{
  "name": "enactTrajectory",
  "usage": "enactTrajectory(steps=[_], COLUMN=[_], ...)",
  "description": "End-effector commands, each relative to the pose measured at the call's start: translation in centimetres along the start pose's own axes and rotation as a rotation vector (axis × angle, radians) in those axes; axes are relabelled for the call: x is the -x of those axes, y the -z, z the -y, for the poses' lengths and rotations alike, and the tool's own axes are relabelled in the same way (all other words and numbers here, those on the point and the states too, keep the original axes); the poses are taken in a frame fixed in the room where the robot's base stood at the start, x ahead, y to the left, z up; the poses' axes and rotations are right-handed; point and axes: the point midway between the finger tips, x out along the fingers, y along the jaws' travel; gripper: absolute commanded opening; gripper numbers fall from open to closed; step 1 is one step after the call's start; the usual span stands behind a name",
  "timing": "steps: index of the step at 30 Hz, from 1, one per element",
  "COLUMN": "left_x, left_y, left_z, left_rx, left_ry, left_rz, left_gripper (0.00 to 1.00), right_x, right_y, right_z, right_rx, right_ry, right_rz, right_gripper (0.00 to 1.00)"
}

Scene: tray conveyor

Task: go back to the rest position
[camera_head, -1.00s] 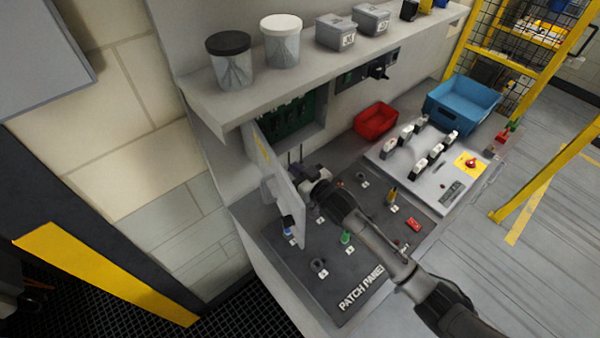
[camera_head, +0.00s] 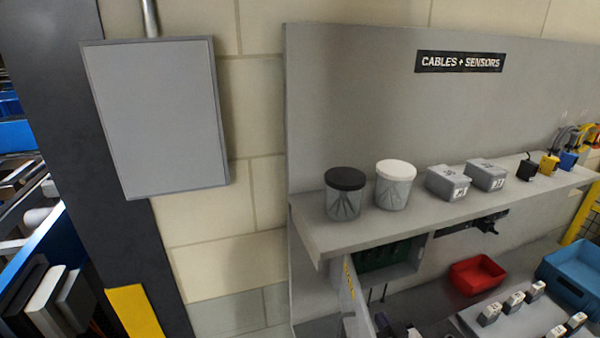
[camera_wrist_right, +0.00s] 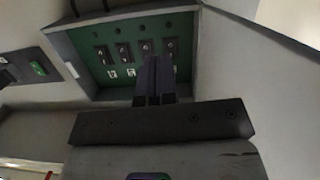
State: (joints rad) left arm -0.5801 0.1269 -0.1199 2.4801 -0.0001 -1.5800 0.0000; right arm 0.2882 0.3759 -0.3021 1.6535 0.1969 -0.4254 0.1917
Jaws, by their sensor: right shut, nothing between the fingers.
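My right gripper (camera_wrist_right: 153,75) is shut and empty in the right wrist view. I cannot tell the gap between fingertips and board. In the head view the green board (camera_head: 390,256) shows under the shelf, beside the half-open grey door (camera_head: 355,298). Only dark parts of my right arm's end show at the bottom edge there, partly behind the door. My left gripper is in neither view.
A grey shelf (camera_head: 330,238) above holds a black-lidded tub (camera_head: 344,200), a white-lidded tub (camera_head: 394,190) and grey boxes. A red bin (camera_head: 477,276) and a blue bin (camera_head: 572,277) stand at right. A grey wall cabinet (camera_head: 162,115) hangs at left.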

Motion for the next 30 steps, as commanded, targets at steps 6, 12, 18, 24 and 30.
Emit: enactTrajectory(steps=[6, 12, 18, 24, 30], left_x=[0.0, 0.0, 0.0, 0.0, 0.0], left_y=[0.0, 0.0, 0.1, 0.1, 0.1], left_z=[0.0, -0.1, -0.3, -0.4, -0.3], left_rx=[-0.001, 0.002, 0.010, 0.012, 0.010], left_ry=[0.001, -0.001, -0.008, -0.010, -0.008], left_rz=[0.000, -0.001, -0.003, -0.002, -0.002], left_gripper=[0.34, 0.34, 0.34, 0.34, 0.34], right_x=[1.9, 6.3, 14.3, 23.1, 29.4], right_y=[-2.1, 1.3, -0.1, -4.2, -9.4], right_z=[-0.3, 0.5, 3.2, 6.5, 9.0], right_rx=[0.136, 0.218, 0.197, 0.098, 0.009], right_ry=[-0.064, -0.115, -0.126, -0.105, -0.075], right_rz=[0.309, 0.462, 0.620, 0.724, 0.859], right_gripper=[0.00, 0.00, 0.00, 0.00, 0.00])
